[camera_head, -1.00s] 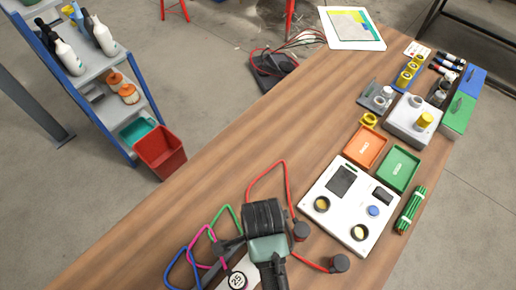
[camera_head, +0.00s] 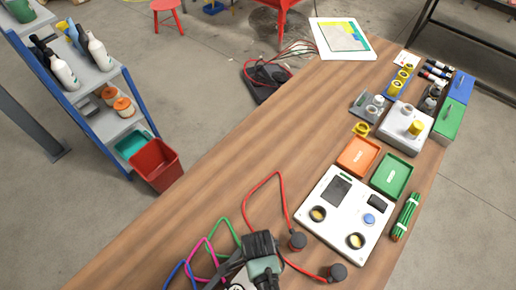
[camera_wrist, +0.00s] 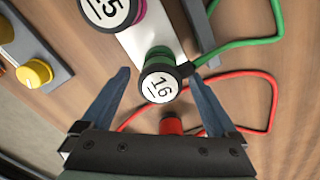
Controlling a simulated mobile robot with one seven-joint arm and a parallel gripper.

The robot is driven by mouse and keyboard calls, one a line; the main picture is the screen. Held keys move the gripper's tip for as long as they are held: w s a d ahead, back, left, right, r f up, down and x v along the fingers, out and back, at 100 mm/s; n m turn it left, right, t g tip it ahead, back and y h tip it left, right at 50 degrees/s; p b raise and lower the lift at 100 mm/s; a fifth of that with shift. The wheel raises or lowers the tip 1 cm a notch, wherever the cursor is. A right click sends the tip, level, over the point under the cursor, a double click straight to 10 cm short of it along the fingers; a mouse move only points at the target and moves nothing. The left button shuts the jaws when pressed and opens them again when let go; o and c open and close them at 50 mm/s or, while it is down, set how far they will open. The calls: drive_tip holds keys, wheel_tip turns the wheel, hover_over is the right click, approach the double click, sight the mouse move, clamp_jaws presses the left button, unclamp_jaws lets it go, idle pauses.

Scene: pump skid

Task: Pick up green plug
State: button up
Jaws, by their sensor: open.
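The green plug (camera_wrist: 158,62) has a round white end labelled 16 and sits in a white strip (camera_wrist: 150,35) in the wrist view. A green cable (camera_wrist: 275,22) loops off to its right. My gripper (camera_wrist: 158,77) is open, with one finger on each side of the plug's labelled end. In the head view the green cable (camera_head: 228,233) shows, but my gripper hides the plug.
A magenta plug labelled 5 or 15 (camera_wrist: 108,8) stands beside the green one. A red cable (camera_wrist: 262,85) and red plug (camera_wrist: 171,126) lie below it. A white panel (camera_head: 345,215) and orange and green trays lie further right. The bench middle is clear.

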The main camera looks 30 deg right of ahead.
clamp_jaws()
idle(0.4)
drive_tip(key=shift+r+b, duration=0.3)
drive_tip(key=shift+r, duration=4.7)
